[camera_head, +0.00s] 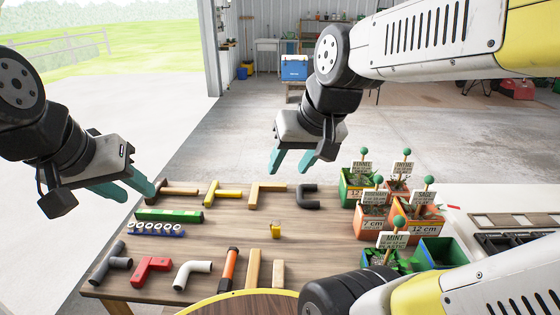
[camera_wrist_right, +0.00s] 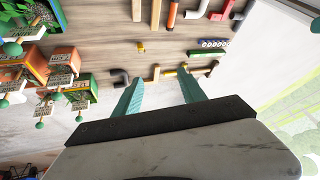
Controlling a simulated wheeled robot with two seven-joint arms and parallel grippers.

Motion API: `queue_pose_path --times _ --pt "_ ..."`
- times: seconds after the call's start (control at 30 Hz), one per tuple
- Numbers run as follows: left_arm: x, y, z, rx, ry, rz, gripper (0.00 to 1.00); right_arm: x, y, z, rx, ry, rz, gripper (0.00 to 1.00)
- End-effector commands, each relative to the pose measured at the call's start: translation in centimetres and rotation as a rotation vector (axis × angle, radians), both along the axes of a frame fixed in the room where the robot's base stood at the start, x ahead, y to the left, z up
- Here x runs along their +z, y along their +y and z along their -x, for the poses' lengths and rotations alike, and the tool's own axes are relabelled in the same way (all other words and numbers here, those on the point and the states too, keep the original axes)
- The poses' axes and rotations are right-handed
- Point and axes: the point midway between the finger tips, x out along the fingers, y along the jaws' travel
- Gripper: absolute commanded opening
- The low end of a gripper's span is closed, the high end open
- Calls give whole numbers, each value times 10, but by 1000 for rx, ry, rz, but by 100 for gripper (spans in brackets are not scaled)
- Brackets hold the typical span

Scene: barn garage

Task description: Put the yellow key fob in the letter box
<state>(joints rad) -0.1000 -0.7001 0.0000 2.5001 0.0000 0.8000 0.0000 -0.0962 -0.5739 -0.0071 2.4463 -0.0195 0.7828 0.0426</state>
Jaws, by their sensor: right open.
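The yellow key fob (camera_head: 276,230) is a small yellow piece lying on the wooden table, right of its middle. It also shows in the right wrist view (camera_wrist_right: 141,47). My right gripper (camera_head: 289,170) is open and empty, in the air beyond the table's far edge; its teal fingers show spread apart in the right wrist view (camera_wrist_right: 160,78). My left gripper (camera_head: 138,196) is open and empty near the table's far left corner. I cannot make out a letter box in either view.
Pipe pieces, including a red elbow (camera_head: 151,271) and a white elbow (camera_head: 191,272), lie around the wooden table (camera_head: 225,240). Several labelled planters, such as the orange one (camera_head: 410,222), crowd its right side. A round brown top with yellow rim (camera_head: 250,303) stands in front.

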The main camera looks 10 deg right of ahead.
Motion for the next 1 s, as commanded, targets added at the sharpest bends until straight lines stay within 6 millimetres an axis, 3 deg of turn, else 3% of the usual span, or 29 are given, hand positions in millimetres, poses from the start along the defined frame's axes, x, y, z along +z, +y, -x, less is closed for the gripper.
queue_pose_path --times 0.1,0.23,0.37,0.47,0.77,1.0 --pt "0 0 0 0 0 0 36 5 2 20 22 -44 1 48" --pt "0 0 0 0 0 0 36 5 3 25 32 -52 -4 53" --pt "0 0 0 0 0 0 36 0 6 5 25 -5 -34 53" --pt "0 0 0 0 0 0 36 -12 8 -22 8 61 -68 53" --pt "0 0 0 0 0 0 36 -86 11 -114 -94 265 -110 53" --pt "0 0 0 0 0 0 36 -179 5 -171 -192 403 -52 53"
